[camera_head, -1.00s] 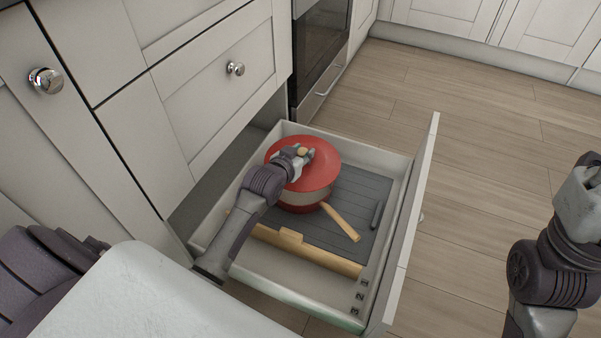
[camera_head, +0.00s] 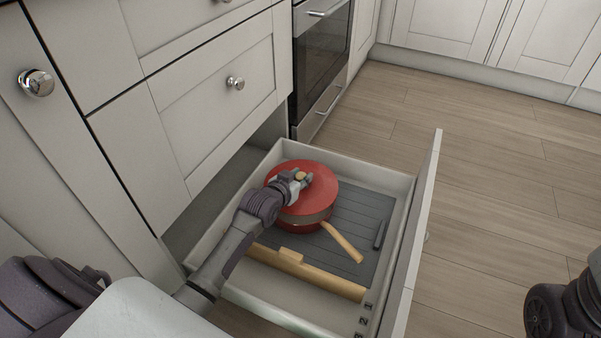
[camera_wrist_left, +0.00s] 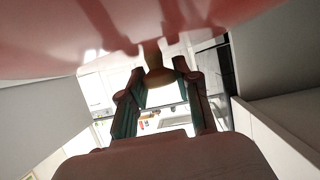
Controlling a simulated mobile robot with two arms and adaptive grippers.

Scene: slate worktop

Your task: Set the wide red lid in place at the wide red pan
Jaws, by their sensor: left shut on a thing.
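The wide red lid (camera_head: 318,203) is over the wide red pan (camera_head: 305,226) in the open drawer, roughly level and lined up with its rim. I cannot tell whether it rests fully on the rim. The pan's wooden handle (camera_head: 343,243) points toward the lower right. My left gripper (camera_head: 301,178) is shut on the lid's small wooden knob, from above and left. In the left wrist view the fingers (camera_wrist_left: 158,82) close around the knob (camera_wrist_left: 153,58) under the pinkish lid surface (camera_wrist_left: 60,40). Only part of my right arm shows at the right edge; its gripper is out of view.
The open drawer (camera_head: 411,230) has raised walls and a grey ribbed mat (camera_head: 362,205). A long wooden piece (camera_head: 325,281) lies toward its near side, and a small dark bar (camera_head: 380,233) to the right. Cabinet fronts stand at left; the floor at right is clear.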

